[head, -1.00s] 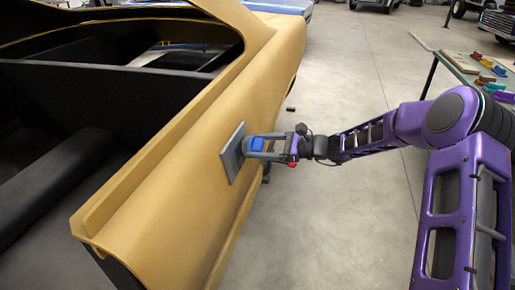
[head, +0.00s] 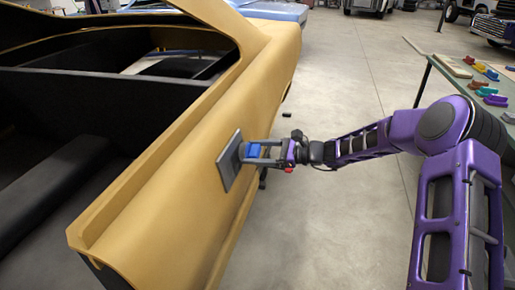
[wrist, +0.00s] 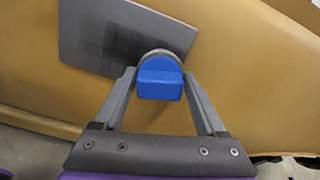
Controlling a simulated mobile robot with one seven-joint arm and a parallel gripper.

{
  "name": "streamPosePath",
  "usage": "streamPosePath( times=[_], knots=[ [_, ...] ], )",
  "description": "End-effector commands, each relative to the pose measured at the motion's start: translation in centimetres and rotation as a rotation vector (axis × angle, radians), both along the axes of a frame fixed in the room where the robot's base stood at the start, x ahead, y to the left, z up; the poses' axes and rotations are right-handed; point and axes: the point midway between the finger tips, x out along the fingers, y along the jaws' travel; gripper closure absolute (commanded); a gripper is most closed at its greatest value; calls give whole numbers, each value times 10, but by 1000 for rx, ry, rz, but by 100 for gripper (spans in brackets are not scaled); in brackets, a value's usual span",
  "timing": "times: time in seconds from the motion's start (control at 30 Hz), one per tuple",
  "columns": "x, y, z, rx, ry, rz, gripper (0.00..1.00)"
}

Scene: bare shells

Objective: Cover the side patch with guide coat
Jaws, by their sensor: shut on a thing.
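The side patch is a flat dark grey square (head: 228,165) on the tan car body side (head: 185,190). It also shows in the wrist view (wrist: 95,30), with a darker smudged area across its middle. My gripper (head: 266,152) is shut on a blue-handled applicator (head: 254,151) with a rounded grey pad behind the handle. In the wrist view the blue handle (wrist: 160,85) sits between my fingertips, and the pad overlaps the patch's edge. The pad's working face is hidden, so I cannot tell whether it touches the patch.
A table (head: 460,78) with several coloured blocks (head: 488,90) stands at the right. A small dark object (head: 287,114) lies on the floor beside the car. The concrete floor (head: 345,100) between car and table is otherwise clear. Other vehicles stand at the back.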

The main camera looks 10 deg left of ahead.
Motion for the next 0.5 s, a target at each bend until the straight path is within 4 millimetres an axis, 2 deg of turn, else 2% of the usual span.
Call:
streamPosePath(
  times=[0.27, 0.5],
  knots=[
    [-11, 2, 0, 1, 1, 2, 71],
    [-32, 4, 1, 0, 1, 3, 71]
  ],
)
